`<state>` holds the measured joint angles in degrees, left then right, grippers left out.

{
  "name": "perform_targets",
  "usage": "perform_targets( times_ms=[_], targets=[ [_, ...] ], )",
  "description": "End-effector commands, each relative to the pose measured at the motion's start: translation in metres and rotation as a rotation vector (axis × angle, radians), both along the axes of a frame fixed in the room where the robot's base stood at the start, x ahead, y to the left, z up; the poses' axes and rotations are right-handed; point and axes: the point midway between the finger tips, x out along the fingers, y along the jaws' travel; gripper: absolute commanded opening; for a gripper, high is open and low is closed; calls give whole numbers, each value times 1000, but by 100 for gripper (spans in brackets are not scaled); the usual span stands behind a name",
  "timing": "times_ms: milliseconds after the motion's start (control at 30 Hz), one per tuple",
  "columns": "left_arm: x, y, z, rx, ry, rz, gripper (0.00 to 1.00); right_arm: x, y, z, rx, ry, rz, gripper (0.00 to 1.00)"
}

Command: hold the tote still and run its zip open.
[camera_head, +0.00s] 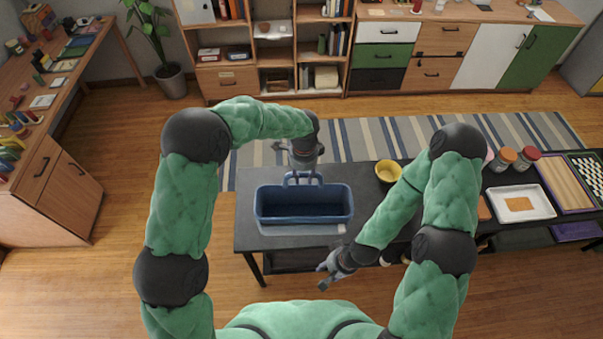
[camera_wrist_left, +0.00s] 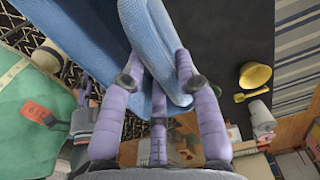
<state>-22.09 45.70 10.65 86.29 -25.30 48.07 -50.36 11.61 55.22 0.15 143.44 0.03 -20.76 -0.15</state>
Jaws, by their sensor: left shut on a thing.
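The blue tote (camera_head: 304,219) stands upright on the dark table, its dark inside visible from above. A loop handle (camera_head: 290,178) rises at its far side. My left gripper (camera_head: 303,170) is at that far side, shut on the tote's blue material. In the left wrist view its purple fingers (camera_wrist_left: 160,88) close around a blue part of the tote (camera_wrist_left: 150,35). I cannot tell handle from rim there. A small pale tab (camera_head: 341,229) shows near the tote's front right corner; I cannot tell whether it is the zip pull. My right gripper (camera_head: 322,277) is open and empty, in front of the table's near edge.
A yellow bowl (camera_head: 388,171) stands to the right of the tote, beyond my right forearm. Jars (camera_head: 505,158) and a white tray (camera_head: 520,203) are farther right. The dark tabletop (camera_head: 246,205) left of the tote is clear.

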Motion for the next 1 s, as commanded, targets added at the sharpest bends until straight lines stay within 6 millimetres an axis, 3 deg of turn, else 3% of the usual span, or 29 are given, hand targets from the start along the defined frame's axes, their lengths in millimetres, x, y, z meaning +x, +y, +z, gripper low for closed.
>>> perform_targets(
  times_ms=[533,1000],
  targets=[
    [-1,-1,4,-1,-1,2,0,0,0,2,0,-1,0,40],
    [23,0,4,-1,-2,3,0,0,0,5,0,0,0,40]
  ],
)
